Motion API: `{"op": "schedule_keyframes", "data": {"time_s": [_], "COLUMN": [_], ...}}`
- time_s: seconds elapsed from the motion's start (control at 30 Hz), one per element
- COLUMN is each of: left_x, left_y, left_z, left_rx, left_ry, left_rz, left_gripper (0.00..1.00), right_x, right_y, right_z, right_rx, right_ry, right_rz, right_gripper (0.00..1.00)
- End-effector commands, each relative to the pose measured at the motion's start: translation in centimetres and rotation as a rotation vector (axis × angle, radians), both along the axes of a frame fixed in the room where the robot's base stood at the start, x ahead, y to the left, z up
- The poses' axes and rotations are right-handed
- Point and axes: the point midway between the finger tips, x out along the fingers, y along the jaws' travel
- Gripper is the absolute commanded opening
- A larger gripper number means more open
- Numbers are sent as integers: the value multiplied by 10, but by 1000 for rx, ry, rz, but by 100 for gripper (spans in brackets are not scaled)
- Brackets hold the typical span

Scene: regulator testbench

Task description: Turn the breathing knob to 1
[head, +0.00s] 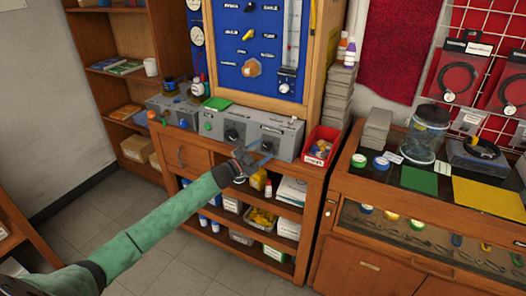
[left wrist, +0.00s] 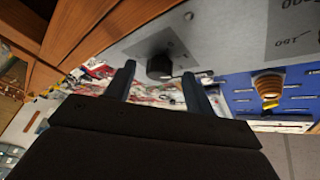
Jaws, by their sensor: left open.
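A grey test unit (head: 289,140) stands on the wooden bench, with black knobs on its front. One black knob (head: 232,135) is left of centre, and another black knob (head: 266,146) is further right. Their labels are too small to read, so I cannot tell which is the breathing knob. My left gripper (head: 250,159) is open in front of the right knob. In the left wrist view, a black knob (left wrist: 160,67) on the grey panel appears between the two spread fingertips. I cannot tell whether either finger touches it. My right gripper is out of view.
A red bin (head: 320,146) stands just right of the unit. Shelves with boxes and bottles lie below the bench top. A glass-fronted counter (head: 388,205) stands at the right. Grey floor (head: 165,220) is open in front.

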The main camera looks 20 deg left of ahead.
Motion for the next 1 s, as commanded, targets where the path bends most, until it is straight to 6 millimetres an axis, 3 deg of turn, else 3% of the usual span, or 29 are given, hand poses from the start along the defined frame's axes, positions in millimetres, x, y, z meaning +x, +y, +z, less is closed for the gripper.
{"op": "schedule_keyframes", "data": {"time_s": [0.1,0.37,0.6,1.0], "left_x": [-12,-42,-58,-61], "left_y": [6,23,33,34], "left_z": [-6,-13,-14,-14], "left_rx": [2,1,1,0], "left_ry": [1,1,-1,0], "left_rz": [-1,-1,-1,-1], "left_gripper": [54,54,54,54], "right_x": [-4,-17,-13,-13], "right_y": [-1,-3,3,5], "right_z": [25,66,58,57], "right_rx": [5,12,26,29], "right_ry": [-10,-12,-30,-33], "right_rz": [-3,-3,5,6], "right_gripper": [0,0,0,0]}}
